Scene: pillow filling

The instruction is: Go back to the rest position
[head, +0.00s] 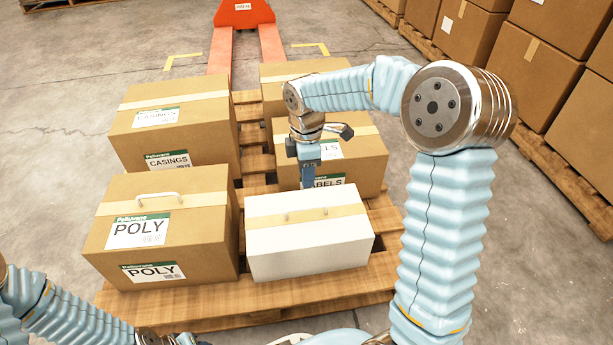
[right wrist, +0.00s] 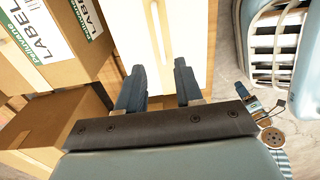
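My right gripper (head: 308,186) points down above the back edge of the white box (head: 312,246). In the right wrist view its two fingers (right wrist: 159,88) are apart with nothing held between them. The white box (right wrist: 148,48) lies beyond the fingers, with a pale handle on its taped top. It stands closed on the front right of the wooden pallet (head: 290,299). My left arm crosses the bottom left of the head view, its fingers not discernible there. A small part of what looks like my left gripper shows in the right wrist view (right wrist: 250,97), too small to read.
A POLY carton (head: 205,247) stands left of the white box, a CASINGS carton (head: 212,133) behind it. A LABELS carton (head: 362,161) stands close behind my right gripper, another carton (head: 290,72) farther back. An orange pallet jack (head: 243,14) is beyond. Stacked cartons (head: 541,55) line the right.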

